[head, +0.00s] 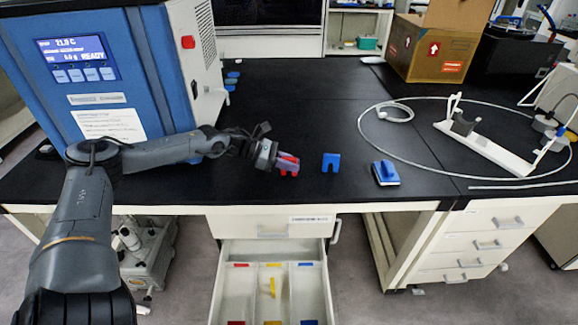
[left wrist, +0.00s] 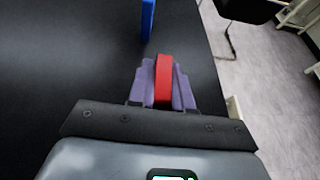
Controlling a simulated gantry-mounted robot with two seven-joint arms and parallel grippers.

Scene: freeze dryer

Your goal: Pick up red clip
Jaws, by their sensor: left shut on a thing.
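The red clip (head: 289,160) is near the front edge of the black bench, left of a blue clip (head: 331,162). My left gripper (head: 286,164) is at the red clip, with its purple fingers around it. In the left wrist view the red clip (left wrist: 163,80) stands between the two purple fingers of my left gripper (left wrist: 163,88), which is shut on it. I cannot tell whether the clip still touches the bench. The blue clip also shows in the left wrist view (left wrist: 147,18). My right gripper is not in view.
A blue-and-white block (head: 385,173) lies right of the blue clip. An open drawer (head: 327,285) with coloured labels and a yellow piece (head: 272,287) juts out below the bench. The freeze dryer (head: 120,75) stands at left. A white tube (head: 400,180) loops at right. The bench middle is clear.

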